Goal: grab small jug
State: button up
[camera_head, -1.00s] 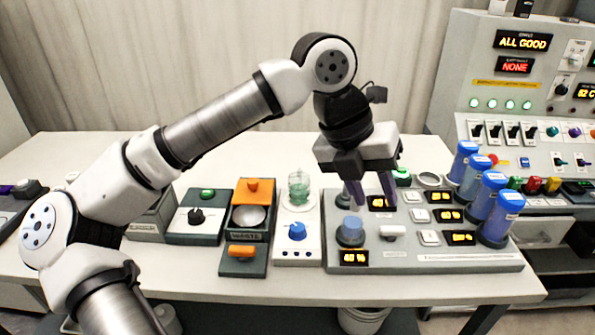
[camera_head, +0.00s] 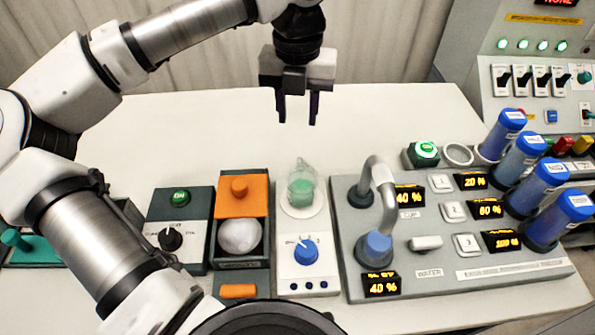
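A small clear glass jug (camera_head: 301,187) with green contents stands upright on the round plate of a white device with a blue knob (camera_head: 305,252). My gripper (camera_head: 297,119) hangs with its two dark fingers pointing down, apart and with nothing between them. In the picture it is above the jug, over the back part of the table, and does not touch it. Nothing hides the jug, but its handle is hard to make out.
Right of the jug, a grey panel (camera_head: 449,277) carries a curved metal spout (camera_head: 388,190), a blue-topped post and several blue cylinders. On the left are the waste box (camera_head: 240,264) with an orange lid and a dark dial box (camera_head: 181,222). The table behind (camera_head: 190,130) is clear.

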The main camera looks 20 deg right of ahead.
aim_at(300, 159)
jog(key=f, duration=0.3)
jog(key=f+p, duration=0.1)
jog(key=f, duration=0.3)
jog(key=shift+s+f, duration=0.2)
jog(key=shift+f, duration=0.05)
jog(key=shift+d+f+p, duration=0.2)
jog(key=shift+f+p, duration=1.2)
jog(key=shift+f, duration=1.25)
grip_shut()
